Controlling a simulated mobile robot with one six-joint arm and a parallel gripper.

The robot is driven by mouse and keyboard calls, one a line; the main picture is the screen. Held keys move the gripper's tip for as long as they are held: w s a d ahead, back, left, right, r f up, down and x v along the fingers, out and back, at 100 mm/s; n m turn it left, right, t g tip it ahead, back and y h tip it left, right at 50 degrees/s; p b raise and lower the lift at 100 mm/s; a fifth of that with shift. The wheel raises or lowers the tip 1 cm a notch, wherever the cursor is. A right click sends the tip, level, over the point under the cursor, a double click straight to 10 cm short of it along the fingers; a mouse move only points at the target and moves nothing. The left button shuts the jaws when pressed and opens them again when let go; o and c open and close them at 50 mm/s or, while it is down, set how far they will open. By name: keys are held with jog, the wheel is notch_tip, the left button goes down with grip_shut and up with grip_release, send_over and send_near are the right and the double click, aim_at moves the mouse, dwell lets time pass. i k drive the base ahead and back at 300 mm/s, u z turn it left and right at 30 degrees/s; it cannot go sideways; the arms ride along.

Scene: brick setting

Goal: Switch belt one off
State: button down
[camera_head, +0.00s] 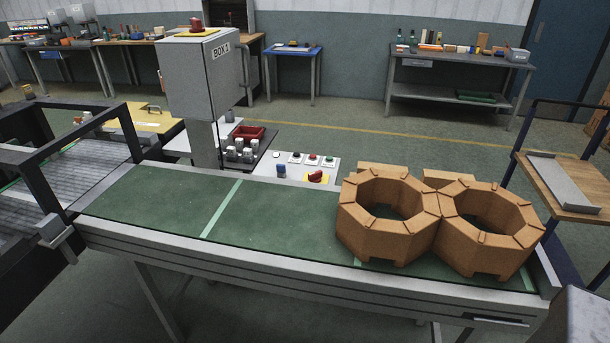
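A green conveyor belt (270,222) in a grey frame runs across the front. A grey box (200,72) labelled "BOX 1" stands on a post behind its left part, with a red knob (197,24) on a yellow plate on top. A red rotary knob (315,176) on a yellow plate sits at the panel's front right. Which control belongs to belt one cannot be told. My gripper is not in view.
Two octagonal brick rings (388,212) (490,222) stand on the belt's right part, with more brick pieces behind them. A red tray (248,133) and small grey cylinders (241,149) lie left of the panel. A roller conveyor (55,190) is at left. The belt's left half is clear.

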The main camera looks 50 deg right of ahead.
aim_at(315, 177)
jog(key=z, duration=1.55)
jog(key=k, duration=0.1)
jog(key=u, duration=2.8)
jog(key=k, duration=1.35)
jog(key=z, duration=0.15)
jog(key=i, duration=0.4)
jog(key=z, duration=0.95)
jog(key=i, duration=0.9)
jog(key=z, duration=0.4)
